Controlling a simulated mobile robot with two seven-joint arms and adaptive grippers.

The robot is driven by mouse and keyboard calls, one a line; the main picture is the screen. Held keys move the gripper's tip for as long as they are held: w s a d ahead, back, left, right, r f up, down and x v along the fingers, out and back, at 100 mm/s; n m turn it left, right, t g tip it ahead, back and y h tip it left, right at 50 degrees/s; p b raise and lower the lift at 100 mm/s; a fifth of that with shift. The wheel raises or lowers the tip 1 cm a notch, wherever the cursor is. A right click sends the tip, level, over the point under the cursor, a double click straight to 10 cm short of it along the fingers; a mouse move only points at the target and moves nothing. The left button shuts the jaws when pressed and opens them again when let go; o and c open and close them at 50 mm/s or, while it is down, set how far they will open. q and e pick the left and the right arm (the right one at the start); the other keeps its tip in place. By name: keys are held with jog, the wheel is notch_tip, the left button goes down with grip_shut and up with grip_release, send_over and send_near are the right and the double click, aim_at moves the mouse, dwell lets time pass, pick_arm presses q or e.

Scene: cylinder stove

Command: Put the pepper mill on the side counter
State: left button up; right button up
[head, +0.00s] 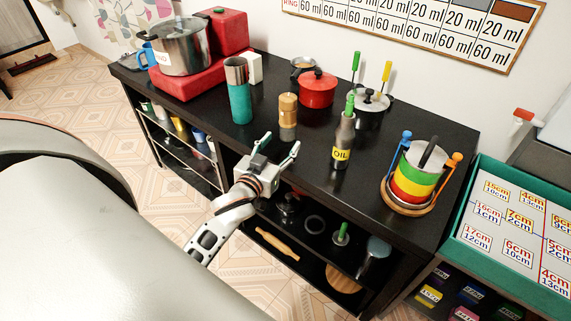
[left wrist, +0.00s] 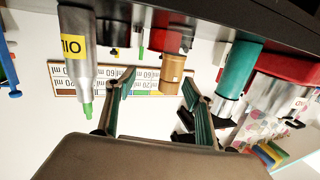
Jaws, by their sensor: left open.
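The pepper mill appears to be the tan and brown cylinder (head: 288,112) standing upright near the front edge of the black counter. It also shows in the upside-down left wrist view (left wrist: 171,74), between and beyond my fingers. My left gripper (head: 283,141) is open and empty, at the counter's front edge just in front of the mill. Its two fingers (left wrist: 157,87) spread on either side of the mill in the left wrist view, apart from it. Which surface is the side counter is not clear; a teal-framed unit (head: 462,225) stands at the right. My right gripper is not in view.
On the black counter (head: 300,165), a teal-and-grey cylinder (head: 239,95) stands left of the mill and an oil bottle (head: 343,140) right of it. A red pot (head: 317,90) is behind. A striped pot (head: 415,178) stands at the right end. Open shelves lie below.

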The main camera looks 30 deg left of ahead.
pick_arm(q)
jog(key=s+d+f+m+g+h, duration=0.3)
jog(key=s+d+f, duration=0.5)
jog(key=s+f, duration=0.2)
jog(key=s+d+f+m+g+h, duration=0.2)
jog(key=s+d+f+h, duration=0.1)
jog(key=s+d+f, duration=0.6)
notch_tip(320, 180, down, 4)
jog(key=shift+s+f+m+g, duration=0.1)
jog(key=shift+s+m+g, duration=0.3)
jog(key=shift+s, duration=0.55)
